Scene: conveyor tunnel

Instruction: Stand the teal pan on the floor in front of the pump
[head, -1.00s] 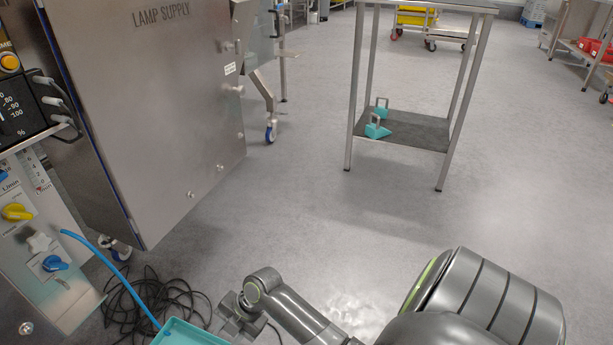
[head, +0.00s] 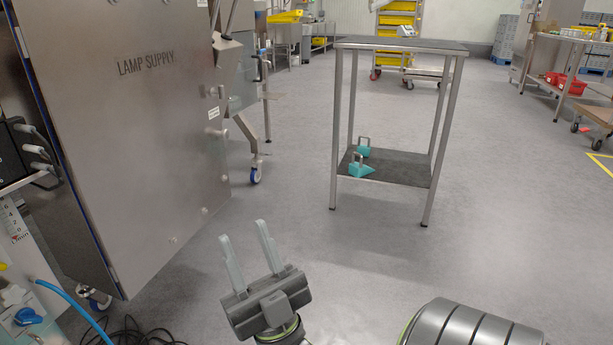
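The teal pan is out of view now. My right gripper (head: 245,232) stands in the lower middle, its two fingers pointing up and apart. It is open, with nothing between the fingers and bare floor behind them. My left gripper is not in view. At the lower left edge, part of a unit with a blue knob (head: 28,316) and a blue hose (head: 72,306) shows; I cannot tell whether it is the pump.
A tall steel cabinet marked LAMP SUPPLY (head: 140,130) fills the left. A steel table (head: 400,44) stands ahead, with teal handled pieces (head: 360,170) on its lower shelf. Black cable (head: 135,335) lies at the bottom left. The floor (head: 330,260) between is clear.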

